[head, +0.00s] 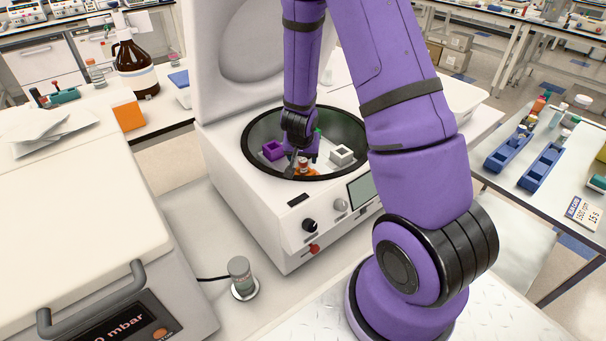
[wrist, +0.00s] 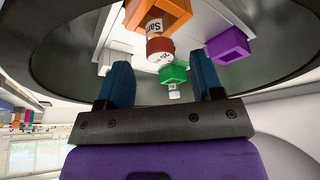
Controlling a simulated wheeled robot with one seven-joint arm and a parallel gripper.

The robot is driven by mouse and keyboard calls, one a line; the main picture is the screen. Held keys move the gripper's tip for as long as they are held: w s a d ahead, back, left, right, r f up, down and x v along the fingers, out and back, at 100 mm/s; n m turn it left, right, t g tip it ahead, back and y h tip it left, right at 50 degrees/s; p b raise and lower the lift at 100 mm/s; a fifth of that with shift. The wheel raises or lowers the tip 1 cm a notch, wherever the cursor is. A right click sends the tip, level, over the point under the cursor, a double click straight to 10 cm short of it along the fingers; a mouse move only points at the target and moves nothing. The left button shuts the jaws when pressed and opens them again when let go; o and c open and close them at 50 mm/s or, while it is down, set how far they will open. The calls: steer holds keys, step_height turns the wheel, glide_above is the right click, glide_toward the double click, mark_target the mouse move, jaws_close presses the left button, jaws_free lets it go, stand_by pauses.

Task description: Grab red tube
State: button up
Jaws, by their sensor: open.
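The red tube (wrist: 159,49), with a red cap and a white label, sits in an orange holder (wrist: 172,10) inside the open centrifuge bowl (head: 347,120). In the head view the orange holder (head: 301,173) is partly hidden by my gripper (head: 301,157), which is down in the bowl. In the wrist view my gripper (wrist: 160,68) is open, with its two blue fingers apart. The red cap shows between and just beyond the fingertips, and nothing is held. I cannot tell the exact gap.
A green holder (wrist: 173,73) with a white-tipped tube, a purple holder (head: 272,150) and a white holder (head: 341,155) surround the bowl's centre. The bowl's dark rim encloses my gripper. The raised lid (head: 250,40) stands behind.

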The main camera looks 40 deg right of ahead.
mark_target(303, 160)
steer(key=shift+x, duration=1.75)
steer(key=shift+a, duration=0.1)
jaws_close()
